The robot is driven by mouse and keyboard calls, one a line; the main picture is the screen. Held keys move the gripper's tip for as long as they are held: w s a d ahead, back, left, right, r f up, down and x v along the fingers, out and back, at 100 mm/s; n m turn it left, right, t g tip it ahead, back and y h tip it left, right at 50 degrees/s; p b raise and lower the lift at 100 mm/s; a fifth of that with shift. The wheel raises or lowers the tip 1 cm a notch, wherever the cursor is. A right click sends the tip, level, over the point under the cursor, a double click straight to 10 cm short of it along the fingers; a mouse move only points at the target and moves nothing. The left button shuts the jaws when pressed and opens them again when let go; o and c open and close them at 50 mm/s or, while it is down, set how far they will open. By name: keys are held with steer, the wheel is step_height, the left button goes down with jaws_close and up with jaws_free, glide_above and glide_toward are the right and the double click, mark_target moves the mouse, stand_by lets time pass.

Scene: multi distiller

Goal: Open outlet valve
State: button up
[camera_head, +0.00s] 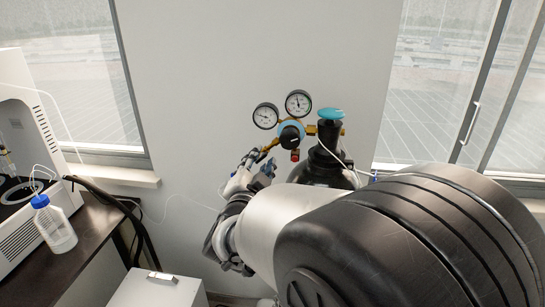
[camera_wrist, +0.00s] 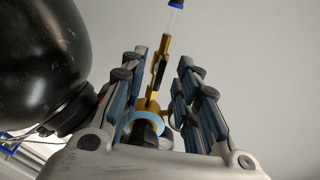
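The brass outlet valve (camera_head: 269,145) sits at the left end of the gas regulator, low beside its two round gauges. In the wrist view the brass outlet pipe (camera_wrist: 165,48) runs up between my fingers, with a small dark handle (camera_wrist: 159,74) along it. My gripper (camera_wrist: 163,66) is open around this part, with a visible gap to the right finger; contact on the left side cannot be told. In the head view my gripper (camera_head: 258,166) is just below and left of the regulator. The regulator's black knob (camera_head: 291,134) has a light blue ring behind it.
A black gas cylinder (camera_head: 325,155) with a blue top handwheel (camera_head: 331,114) stands right of the regulator, partly behind my arm. In the wrist view the dark cylinder (camera_wrist: 40,60) is close to my left finger. A blue-capped bottle (camera_head: 55,225) stands on a dark bench at left.

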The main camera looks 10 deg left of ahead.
steer(key=s, duration=1.2)
steer(key=shift+d, duration=0.4)
steer(key=s+d+n+g+y, duration=0.2)
steer(key=d+n+g+y, duration=0.3)
steer(key=d, duration=0.4)
steer(key=s+d+f+n+g+h, duration=0.1)
steer(key=s+d+f+g+h, duration=0.2)
steer(key=s+d, duration=0.6)
steer(key=s+d+f+n+g+h, duration=0.2)
steer(key=s+d+f+g, duration=0.3)
steer(key=s+d, duration=0.5)
steer(key=shift+s+d+h, duration=0.25)
steer(key=shift+s+h, duration=0.25)
steer(key=shift+s, duration=0.2)
